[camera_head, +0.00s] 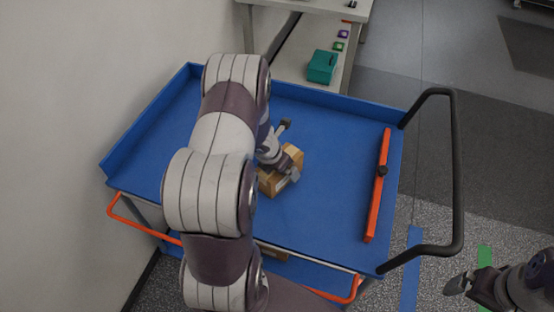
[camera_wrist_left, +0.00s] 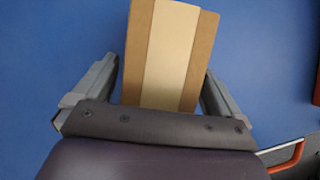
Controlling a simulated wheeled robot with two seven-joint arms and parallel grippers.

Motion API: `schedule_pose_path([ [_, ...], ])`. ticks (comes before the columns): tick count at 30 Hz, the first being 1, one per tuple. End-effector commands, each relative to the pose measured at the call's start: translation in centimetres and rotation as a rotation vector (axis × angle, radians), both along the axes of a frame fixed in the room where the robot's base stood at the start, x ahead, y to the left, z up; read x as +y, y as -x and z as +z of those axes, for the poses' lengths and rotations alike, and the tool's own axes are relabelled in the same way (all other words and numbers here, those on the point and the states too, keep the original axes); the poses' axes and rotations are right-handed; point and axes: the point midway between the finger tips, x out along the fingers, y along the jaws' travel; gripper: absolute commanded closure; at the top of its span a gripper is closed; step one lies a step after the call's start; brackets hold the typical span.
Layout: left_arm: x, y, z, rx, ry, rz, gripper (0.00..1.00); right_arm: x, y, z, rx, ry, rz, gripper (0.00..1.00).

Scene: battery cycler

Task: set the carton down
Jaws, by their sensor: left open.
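The carton (camera_head: 271,181) is a brown box with a paler band along its top. It rests on the blue tray top of a cart (camera_head: 330,150), partly hidden by my left arm in the head view. In the left wrist view the carton (camera_wrist_left: 170,50) lies ahead between the two fingers. My left gripper (camera_head: 284,151) is at the carton, its fingers on either side; in the left wrist view the gripper (camera_wrist_left: 160,85) is open, with a narrow gap at each side. My right gripper (camera_head: 462,284) is at the lower right, off the cart, and its jaw opening is unclear.
An orange bar (camera_head: 377,190) with a black knob lies on the right of the tray. A black handle (camera_head: 455,170) stands at the cart's right end. A table with a teal box (camera_head: 322,66) is behind. The tray has raised rims; its middle right is clear.

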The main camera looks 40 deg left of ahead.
Motion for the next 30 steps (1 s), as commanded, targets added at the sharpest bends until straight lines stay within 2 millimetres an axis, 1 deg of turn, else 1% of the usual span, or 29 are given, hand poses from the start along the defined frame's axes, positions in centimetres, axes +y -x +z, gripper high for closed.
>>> schedule_pose_path([
  [9,0.3,2.7,7.2,-0.002,-0.001,0.002,0.01,0.0,0.0,2.5,0.0,0.0,0.0,0.01],
  [12,0.4,3.5,9.1,-0.002,-0.001,0.002,0.01,0.0,0.0,3.1,0.0,0.0,0.0,0.01],
  [15,0.4,4.1,10.3,-0.002,-0.002,0.001,0.01,0.0,0.0,3.5,0.0,0.0,0.0,0.01],
  [17,0.4,4.3,10.7,-0.002,0.001,0.01,0.01,0.0,0.0,3.6,0.0,0.0,0.0,0.01],
  [19,0.1,3.9,11.5,-0.012,0.023,0.121,0.01,0.0,0.0,3.6,0.0,0.0,0.0,0.01],
  [20,-0.2,3.4,12.1,-0.023,0.046,0.221,0.01,0.0,0.0,3.6,0.0,0.0,0.0,0.01],
  [22,-1.3,2.6,14.0,-0.056,0.141,0.588,0.01,0.0,0.0,3.6,0.0,0.0,0.0,0.01],
  [23,-2.0,2.4,14.9,-0.072,0.2,0.79,0.01,0.0,0.0,3.6,0.0,0.0,0.0,0.01],
  [24,-3.2,2.7,16.0,-0.089,0.294,1.082,0.01,0.0,0.0,3.6,0.0,0.0,0.0,0.01],
  [26,-5.3,3.8,17.4,-0.103,0.445,1.525,0.01,0.0,0.0,3.6,0.0,0.0,0.0,0.01],
  [27,-7.0,5.0,18.0,-0.1,0.542,1.809,0.01,0.0,0.0,3.5,0.0,0.0,0.0,0.01],
  [29,-9.6,7.0,18.6,-0.078,0.663,2.197,0.01,0.0,0.0,3.5,0.0,0.0,0.0,0.01],
  [30,-11.3,8.5,18.9,-0.054,0.72,2.426,0.01,0.0,0.0,3.5,0.0,0.0,0.0,0.01],
])
